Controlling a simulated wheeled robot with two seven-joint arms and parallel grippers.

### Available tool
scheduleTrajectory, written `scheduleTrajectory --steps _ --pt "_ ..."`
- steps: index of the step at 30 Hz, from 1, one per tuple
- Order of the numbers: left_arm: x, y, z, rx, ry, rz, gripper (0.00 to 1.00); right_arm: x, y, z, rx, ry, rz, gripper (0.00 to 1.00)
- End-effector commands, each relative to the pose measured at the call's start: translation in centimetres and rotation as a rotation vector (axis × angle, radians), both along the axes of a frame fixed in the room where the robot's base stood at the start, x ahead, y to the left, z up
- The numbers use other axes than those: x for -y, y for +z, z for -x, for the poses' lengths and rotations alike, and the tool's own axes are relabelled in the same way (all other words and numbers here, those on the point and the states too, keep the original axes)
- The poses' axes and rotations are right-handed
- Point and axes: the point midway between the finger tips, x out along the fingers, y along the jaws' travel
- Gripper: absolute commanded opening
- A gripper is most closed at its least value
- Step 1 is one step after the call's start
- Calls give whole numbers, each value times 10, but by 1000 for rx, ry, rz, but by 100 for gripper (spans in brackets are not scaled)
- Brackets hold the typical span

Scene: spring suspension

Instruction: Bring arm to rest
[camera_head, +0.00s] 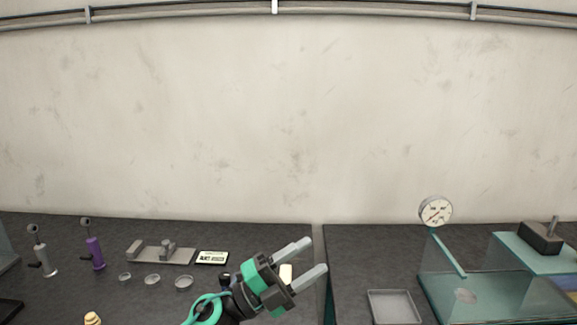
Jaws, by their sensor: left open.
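My left gripper (307,259) is in the lower middle of the head view. Its two grey fingers are apart and point up to the right, near the gap between the two dark tables. Nothing shows clamped between the fingers; a small pale piece (286,273) shows behind them, and I cannot tell whether it is part of the gripper. My left arm (208,309) comes in from the bottom edge with teal and black parts. My right gripper is not in view.
The left table holds a grey damper (42,252), a purple one (95,252), a metal fixture (160,254), a label card (212,257) and small dishes (152,280). The right table has a grey tray (393,307), a dial gauge (435,211) and a glass-sided case (470,262).

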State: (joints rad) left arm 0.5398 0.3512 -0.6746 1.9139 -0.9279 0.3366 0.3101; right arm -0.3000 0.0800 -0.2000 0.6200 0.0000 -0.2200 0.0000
Motion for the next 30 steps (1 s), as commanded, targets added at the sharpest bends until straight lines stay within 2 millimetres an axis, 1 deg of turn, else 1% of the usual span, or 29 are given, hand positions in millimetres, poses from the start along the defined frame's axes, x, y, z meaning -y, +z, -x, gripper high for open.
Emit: scheduleTrajectory --steps 1,4,7,8,10,11,12,14,15,17,18,20,21,23,24,26,27,29,30 --pt "-12 -4 -3 -73 59 76 53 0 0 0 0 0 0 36" --pt "-41 -14 -12 -226 192 214 53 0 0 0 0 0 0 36" --pt "-75 -36 -19 -396 330 328 53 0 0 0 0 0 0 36" --pt "-85 -45 -21 -449 371 358 53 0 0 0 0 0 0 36" --pt "-109 -69 -21 -577 470 418 53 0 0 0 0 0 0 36" --pt "-119 -80 -20 -633 511 440 53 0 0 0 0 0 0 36" --pt "-133 -97 -18 -711 567 467 53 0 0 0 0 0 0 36" --pt "-152 -123 -11 -829 649 498 53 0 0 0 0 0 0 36" --pt "-164 -142 -4 -909 702 515 53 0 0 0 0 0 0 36" --pt "-181 -170 10 -1032 782 531 53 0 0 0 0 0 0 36" --pt "-192 -190 21 -1116 833 538 53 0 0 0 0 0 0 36" --pt "-207 -218 42 -1243 908 540 53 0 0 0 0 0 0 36" --pt "-215 -237 57 -1329 956 536 53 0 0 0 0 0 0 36" --pt "-227 -263 84 -1457 1022 522 53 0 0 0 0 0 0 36" --pt "-233 -278 102 -1538 1062 509 53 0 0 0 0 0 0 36" --pt "-240 -297 129 -1647 1114 487 53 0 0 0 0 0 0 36" --pt "-244 -308 146 -1713 1142 469 53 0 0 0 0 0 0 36" --pt "-248 -320 169 -1799 1178 443 53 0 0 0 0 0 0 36" --pt "-250 -327 184 -1854 1199 425 53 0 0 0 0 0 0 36"
